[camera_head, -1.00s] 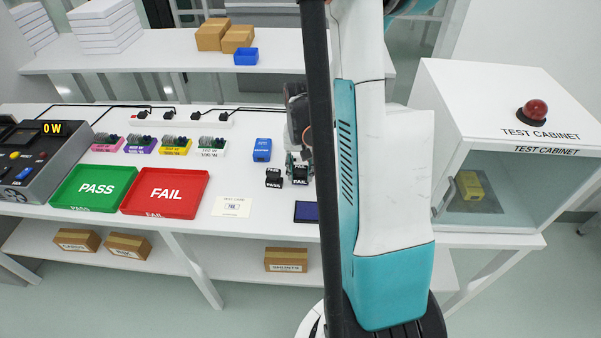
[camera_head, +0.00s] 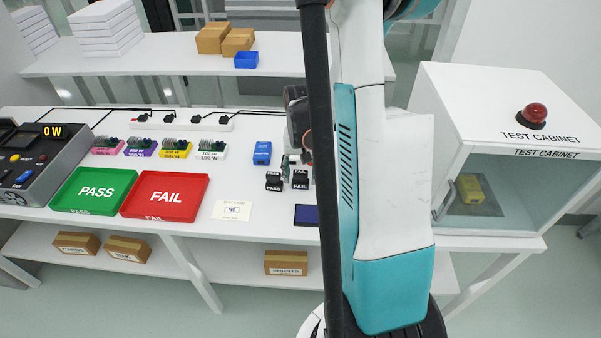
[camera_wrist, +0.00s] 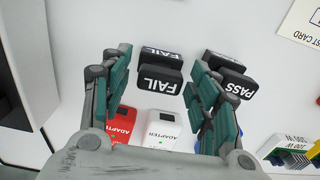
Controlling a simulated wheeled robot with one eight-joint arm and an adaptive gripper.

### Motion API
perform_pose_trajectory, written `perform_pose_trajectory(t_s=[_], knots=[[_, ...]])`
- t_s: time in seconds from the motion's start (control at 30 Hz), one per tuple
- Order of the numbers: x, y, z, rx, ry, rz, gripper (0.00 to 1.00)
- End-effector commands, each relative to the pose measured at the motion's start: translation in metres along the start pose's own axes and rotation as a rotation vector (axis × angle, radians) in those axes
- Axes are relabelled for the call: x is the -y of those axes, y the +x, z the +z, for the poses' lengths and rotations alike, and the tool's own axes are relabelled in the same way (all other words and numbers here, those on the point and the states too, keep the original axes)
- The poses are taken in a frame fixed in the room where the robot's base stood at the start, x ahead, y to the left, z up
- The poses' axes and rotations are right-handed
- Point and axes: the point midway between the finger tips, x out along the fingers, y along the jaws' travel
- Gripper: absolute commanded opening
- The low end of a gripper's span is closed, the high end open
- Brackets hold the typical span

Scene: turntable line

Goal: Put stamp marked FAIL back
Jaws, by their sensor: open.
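The black stamp marked FAIL (camera_head: 300,180) stands on the white table, just right of the black stamp marked PASS (camera_head: 273,181). In the wrist view the FAIL stamp (camera_wrist: 159,80) is between and a little beyond my gripper's (camera_wrist: 166,78) teal-padded fingers, with no finger visibly closed on it. The PASS stamp (camera_wrist: 234,83) is just outside the right-hand finger and very near it. My gripper is open. In the head view my gripper is mostly hidden behind my arm and a dark column.
A white test card (camera_head: 232,210) and a dark blue pad (camera_head: 306,215) lie nearby. A red adapter (camera_wrist: 122,125) and a white adapter (camera_wrist: 162,128) lie below the stamp in the wrist view. The red FAIL tray (camera_head: 165,196) and green PASS tray (camera_head: 94,190) are left.

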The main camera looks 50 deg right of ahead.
Motion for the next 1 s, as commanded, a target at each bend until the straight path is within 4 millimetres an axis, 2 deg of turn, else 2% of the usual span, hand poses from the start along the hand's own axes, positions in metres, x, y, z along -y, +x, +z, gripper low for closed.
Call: perform_pose_trajectory(t_s=[0.3, 0.5, 0.7, 1.0], knots=[[0.000, -0.067, 0.001, 0.000, 0.000, 0.000, 0.55], [0.000, -0.100, 0.000, 0.000, 0.000, 0.000, 0.55], [0.000, -0.115, 0.000, 0.000, 0.000, 0.000, 0.55], [0.000, -0.117, 0.000, 0.000, 0.000, 0.000, 0.55]])
